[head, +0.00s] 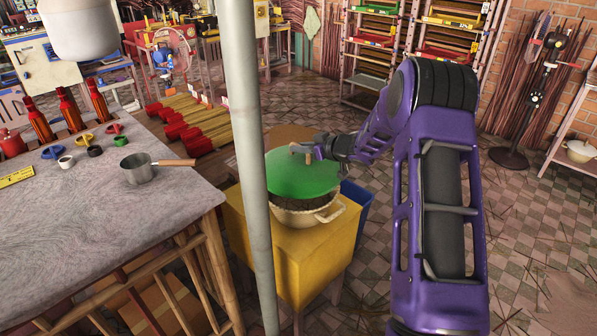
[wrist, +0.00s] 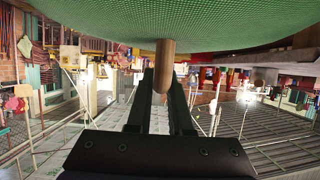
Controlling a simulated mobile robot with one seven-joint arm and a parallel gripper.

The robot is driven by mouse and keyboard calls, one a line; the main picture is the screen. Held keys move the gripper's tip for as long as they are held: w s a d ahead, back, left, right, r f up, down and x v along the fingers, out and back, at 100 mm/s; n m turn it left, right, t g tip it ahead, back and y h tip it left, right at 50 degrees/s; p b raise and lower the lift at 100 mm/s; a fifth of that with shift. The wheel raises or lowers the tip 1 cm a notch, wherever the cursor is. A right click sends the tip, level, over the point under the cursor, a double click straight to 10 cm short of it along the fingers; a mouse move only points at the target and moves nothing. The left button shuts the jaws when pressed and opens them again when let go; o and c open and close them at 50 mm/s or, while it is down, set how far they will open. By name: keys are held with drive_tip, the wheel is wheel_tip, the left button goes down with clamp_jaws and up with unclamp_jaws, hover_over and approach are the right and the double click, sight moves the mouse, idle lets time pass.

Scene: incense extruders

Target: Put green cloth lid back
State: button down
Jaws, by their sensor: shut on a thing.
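The green cloth lid (head: 300,174) is a round green disc in the head view. It is above a cream pot (head: 318,216) on a yellow stand, and dark contents show below its near edge. I cannot tell whether the lid touches the rim. My gripper (head: 309,151) is at the lid's top, shut on its wooden knob. In the wrist view the lid's green woven surface (wrist: 190,22) fills the top, and the brown knob (wrist: 164,62) sits between the two dark fingers (wrist: 162,92).
The yellow stand (head: 300,262) has a blue bin (head: 357,205) behind it. A grey vertical pole (head: 250,150) stands close in front on the left. The grey table (head: 80,235) at left bears a saucepan (head: 142,170). Tiled floor to the right is largely clear.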

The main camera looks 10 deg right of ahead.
sight(307, 163)
drive_tip(key=shift+f+b, duration=0.5)
drive_tip(key=shift+f, duration=2.3)
drive_tip(key=shift+f, duration=0.15)
drive_tip(key=c, duration=0.8)
unclamp_jaws()
drive_tip(key=shift+s+d+r, duration=0.1)
drive_tip(key=shift+s+r, duration=0.05)
drive_tip(key=shift+r, duration=0.1)
drive_tip(key=p+v, duration=0.1)
drive_tip(key=v, duration=1)
drive_tip(key=shift+s+d, duration=0.15)
drive_tip(key=shift+s, duration=0.15)
drive_tip(key=shift+w, duration=0.1)
